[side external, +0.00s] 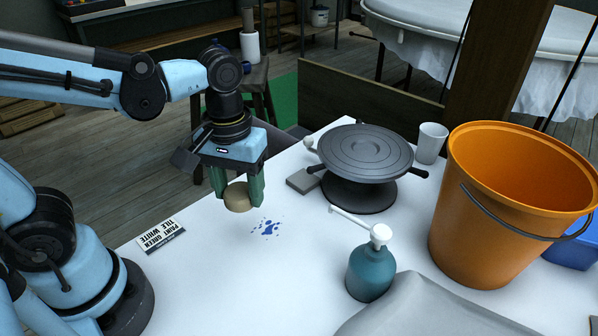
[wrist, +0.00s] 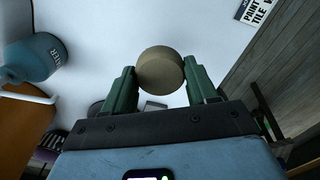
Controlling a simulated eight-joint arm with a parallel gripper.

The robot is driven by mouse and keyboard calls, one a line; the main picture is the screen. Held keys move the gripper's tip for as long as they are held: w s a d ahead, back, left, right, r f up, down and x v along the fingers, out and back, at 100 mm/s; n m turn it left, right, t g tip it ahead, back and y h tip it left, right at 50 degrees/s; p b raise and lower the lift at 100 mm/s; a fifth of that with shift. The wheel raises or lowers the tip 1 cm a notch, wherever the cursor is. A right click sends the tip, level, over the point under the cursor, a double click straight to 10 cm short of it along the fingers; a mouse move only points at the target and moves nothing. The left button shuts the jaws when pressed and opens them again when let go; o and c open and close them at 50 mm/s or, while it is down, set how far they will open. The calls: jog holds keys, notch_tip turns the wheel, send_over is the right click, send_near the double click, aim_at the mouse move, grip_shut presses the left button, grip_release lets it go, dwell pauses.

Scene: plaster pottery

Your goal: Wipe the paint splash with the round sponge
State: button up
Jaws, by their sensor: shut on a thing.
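The round tan sponge (side external: 238,197) is held between the green fingers of my gripper (side external: 237,188), which is shut on it. The sponge appears to be a little above the white table. In the wrist view the sponge (wrist: 160,70) sits between both fingertips of my gripper (wrist: 163,85). The blue paint splash (side external: 267,228) is a group of small spots on the table, just right of and nearer the camera than the sponge in the side view. The splash is not visible in the wrist view.
A teal pump bottle (side external: 370,268) stands right of the splash, near a grey cloth (side external: 440,310). A dark turntable (side external: 364,155), a grey block (side external: 303,181), a white cup (side external: 431,143) and an orange bucket (side external: 510,200) stand beyond. A printed card (side external: 162,237) lies left. The table around the splash is clear.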

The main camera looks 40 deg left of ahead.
send_over(283, 218)
notch_tip(283, 218, down, 3)
jog(key=shift+f, duration=3.9)
jog(key=shift+s+f, duration=0.15)
jog(key=shift+s, duration=0.6)
jog(key=shift+s+f, duration=0.1)
jog(key=shift+s, duration=0.6)
jog(key=shift+c, duration=0.4)
jog(key=shift+s, duration=2.25)
jog(key=shift+w, duration=3.65)
notch_tip(283, 218, up, 8)
jog(key=shift+r, duration=0.15)
jog(key=shift+f, duration=0.25)
